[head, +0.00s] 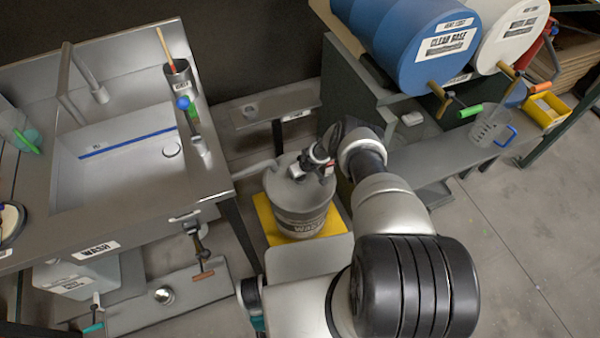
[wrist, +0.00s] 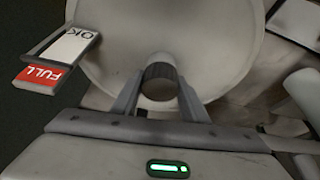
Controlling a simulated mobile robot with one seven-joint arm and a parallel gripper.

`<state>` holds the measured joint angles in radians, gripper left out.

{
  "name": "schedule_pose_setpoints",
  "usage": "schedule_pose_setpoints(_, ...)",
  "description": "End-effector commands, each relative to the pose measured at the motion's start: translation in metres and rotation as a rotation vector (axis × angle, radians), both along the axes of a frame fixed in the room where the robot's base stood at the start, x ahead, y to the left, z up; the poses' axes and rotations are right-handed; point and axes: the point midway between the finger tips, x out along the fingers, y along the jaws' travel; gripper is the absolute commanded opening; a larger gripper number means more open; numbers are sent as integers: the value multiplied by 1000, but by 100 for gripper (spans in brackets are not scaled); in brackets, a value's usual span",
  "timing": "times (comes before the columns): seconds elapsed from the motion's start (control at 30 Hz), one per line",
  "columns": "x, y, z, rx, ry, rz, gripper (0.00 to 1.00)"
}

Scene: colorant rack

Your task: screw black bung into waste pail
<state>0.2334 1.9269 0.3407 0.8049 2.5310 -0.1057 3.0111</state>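The waste pail (head: 302,212) is a grey lidded bucket with a label, standing upright on a yellow mat. My gripper (head: 318,166) is just above its lid at the right side. In the wrist view the pale round lid (wrist: 105,50) fills the upper middle.
A red-and-white FULL/OK tag (wrist: 60,55) shows left of the lid. The yellow mat (head: 262,208) lies under the pail. A wash sink (head: 125,165) stands to the left, a grey shelf (head: 260,112) behind. Drums (head: 410,45) and a bench (head: 440,155) are to the right.

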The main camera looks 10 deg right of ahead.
Motion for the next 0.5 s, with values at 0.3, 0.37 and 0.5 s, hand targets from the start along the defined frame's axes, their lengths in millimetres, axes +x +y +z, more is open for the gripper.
schedule_pose_setpoints(0.3,0,0,0,0,0,1,56)
schedule_pose_setpoints(0.37,0,0,0,0,0,2,56)
schedule_pose_setpoints(0.5,0,-2,-4,1,1,34,56)
